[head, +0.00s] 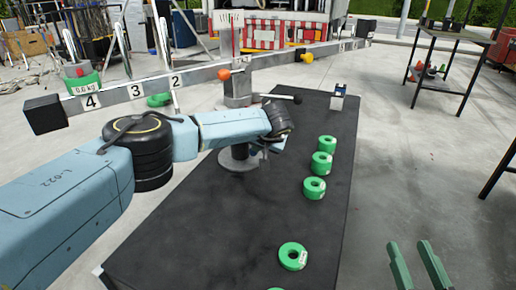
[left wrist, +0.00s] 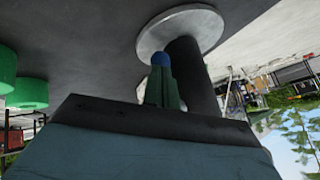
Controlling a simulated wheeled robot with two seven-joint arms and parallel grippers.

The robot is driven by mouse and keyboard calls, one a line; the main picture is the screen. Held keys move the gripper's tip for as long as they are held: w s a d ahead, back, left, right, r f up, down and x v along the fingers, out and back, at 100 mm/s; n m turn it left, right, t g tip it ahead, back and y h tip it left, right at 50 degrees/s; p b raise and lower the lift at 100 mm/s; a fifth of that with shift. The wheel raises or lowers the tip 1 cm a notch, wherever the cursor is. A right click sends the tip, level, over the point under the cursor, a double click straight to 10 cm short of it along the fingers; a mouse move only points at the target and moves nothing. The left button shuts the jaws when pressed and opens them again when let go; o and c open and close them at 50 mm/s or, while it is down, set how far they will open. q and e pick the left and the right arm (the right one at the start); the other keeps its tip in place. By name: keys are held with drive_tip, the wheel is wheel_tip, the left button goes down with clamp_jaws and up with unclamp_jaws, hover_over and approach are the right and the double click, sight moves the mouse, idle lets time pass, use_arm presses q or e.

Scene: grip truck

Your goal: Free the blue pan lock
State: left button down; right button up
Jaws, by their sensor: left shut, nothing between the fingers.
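The blue pan lock (left wrist: 161,59) shows in the left wrist view as a small blue knob beside the dark column (left wrist: 192,75), against the round grey disc (left wrist: 180,30). My left gripper (left wrist: 162,85) is shut and empty, its green fingertips right at the blue knob; I cannot tell whether they touch. In the head view my left gripper (head: 264,152) is mostly hidden by its own wrist, beside the column, and I cannot make out the blue knob there. My right gripper (head: 410,262) has its green fingers apart, empty, at the lower right.
A numbered balance beam (head: 203,75) crosses above the black table (head: 235,220), with an orange knob (head: 224,74) near its middle. Several green ring weights (head: 321,163) lie along the right side of the table. A small box (head: 338,97) stands at the far right corner.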

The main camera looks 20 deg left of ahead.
use_arm(q)
drive_tip(key=s+d, duration=0.1)
drive_tip(key=s+d+p, duration=0.2)
drive_tip(key=shift+d+r, duration=0.1)
drive_tip(key=shift+r, duration=0.15)
drive_tip(key=s+d+r+p, duration=0.2)
drive_tip(key=s+d+p, duration=0.1)
drive_tip(key=s, duration=0.5)
drive_tip(key=shift+s+r+p, duration=0.25)
drive_tip(key=shift+r+p, duration=0.1)
drive_tip(key=shift+p, duration=0.2)
